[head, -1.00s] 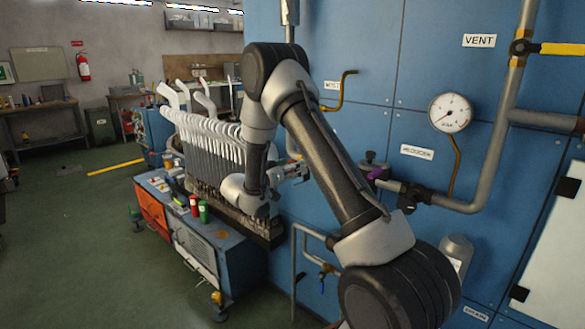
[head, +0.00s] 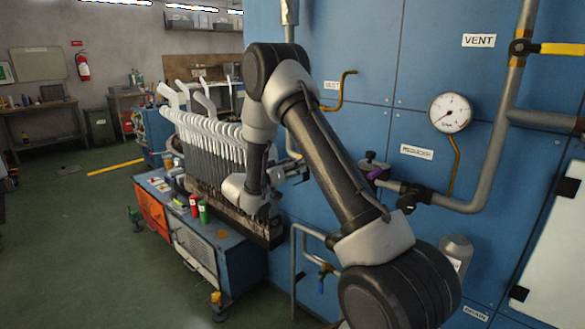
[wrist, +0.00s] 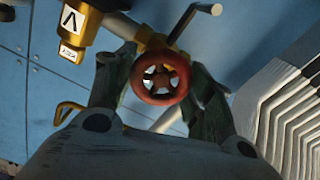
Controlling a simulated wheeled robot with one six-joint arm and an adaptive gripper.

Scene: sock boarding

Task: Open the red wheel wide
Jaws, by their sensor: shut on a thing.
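The red wheel (wrist: 143,78) is a small spoked handwheel on a brass valve body (wrist: 150,40), in the middle of the wrist view. My gripper (wrist: 160,85) has one finger on each side of the wheel and is shut on its rim. In the head view my gripper (head: 290,172) is small, near the blue wall, and the wheel is hidden behind my arm there. How far the wheel is turned cannot be told.
A yellow fitting with a white label (wrist: 72,20) and a bent grey lever (wrist: 195,20) sit close to the wheel. White stacked boards (wrist: 290,105) stand to the right. A blue bench (head: 205,240) with red and green cans is below in the head view.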

